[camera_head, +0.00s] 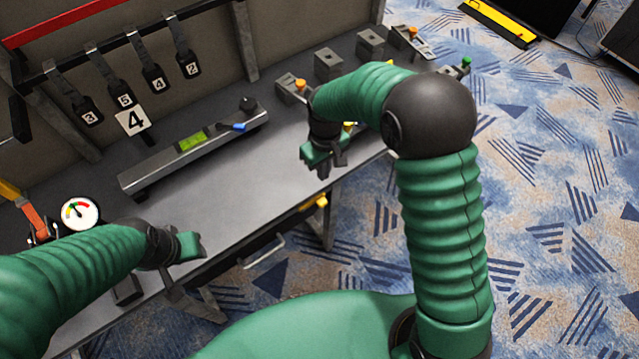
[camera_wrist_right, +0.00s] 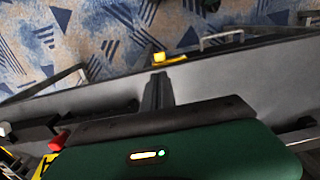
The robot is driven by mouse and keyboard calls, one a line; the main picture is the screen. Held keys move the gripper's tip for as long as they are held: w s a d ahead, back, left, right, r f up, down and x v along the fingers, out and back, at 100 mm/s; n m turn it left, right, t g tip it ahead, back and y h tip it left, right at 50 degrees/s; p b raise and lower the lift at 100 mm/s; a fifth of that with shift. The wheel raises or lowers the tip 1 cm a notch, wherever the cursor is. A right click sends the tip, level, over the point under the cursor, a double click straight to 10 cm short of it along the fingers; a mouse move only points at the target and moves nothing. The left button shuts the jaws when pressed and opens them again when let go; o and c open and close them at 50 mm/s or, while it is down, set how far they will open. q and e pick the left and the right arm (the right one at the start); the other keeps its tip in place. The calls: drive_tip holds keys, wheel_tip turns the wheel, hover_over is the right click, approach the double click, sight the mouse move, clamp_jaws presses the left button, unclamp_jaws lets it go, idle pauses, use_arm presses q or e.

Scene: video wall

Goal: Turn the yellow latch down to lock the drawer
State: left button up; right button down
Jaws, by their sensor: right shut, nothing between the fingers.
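The yellow latch (camera_head: 317,203) sits on the front of the bench, below the tabletop edge. The drawer handle (camera_head: 265,252) is a metal bar to its lower left. In the right wrist view the latch (camera_wrist_right: 159,57) shows just past the fingertips, and the handle (camera_wrist_right: 222,38) is to its right. My right gripper (camera_head: 325,168) is shut and empty, above the bench's front edge and above the latch in the picture; its closed fingers (camera_wrist_right: 156,92) point toward the latch. No contact shows. My left gripper (camera_head: 190,246) is over the bench's left front; its fingers are not clear.
The grey bench top (camera_head: 230,190) is mostly clear in front. A bar-shaped device with a green display (camera_head: 192,141) lies on it. A round gauge (camera_head: 79,212) is at left. Several numbered tags hang on the back wall. Blocks (camera_head: 328,62) stand at the back right. Carpet lies beyond the front edge.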

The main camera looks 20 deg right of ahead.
approach(322, 203)
wheel_tip(322, 203, down, 6)
drive_tip(key=shift+f+b, duration=0.25)
drive_tip(key=shift+b, duration=0.05)
use_arm(q)
drive_tip(key=shift+s+d+f, duration=0.1)
drive_tip(key=shift+s+f, duration=0.05)
drive_tip(key=shift+s, duration=0.2)
use_arm(e)
drive_tip(key=shift+f, duration=0.25)
use_arm(q)
drive_tip(key=shift+f, duration=0.1)
use_arm(e)
drive_tip(key=shift+a, duration=0.1)
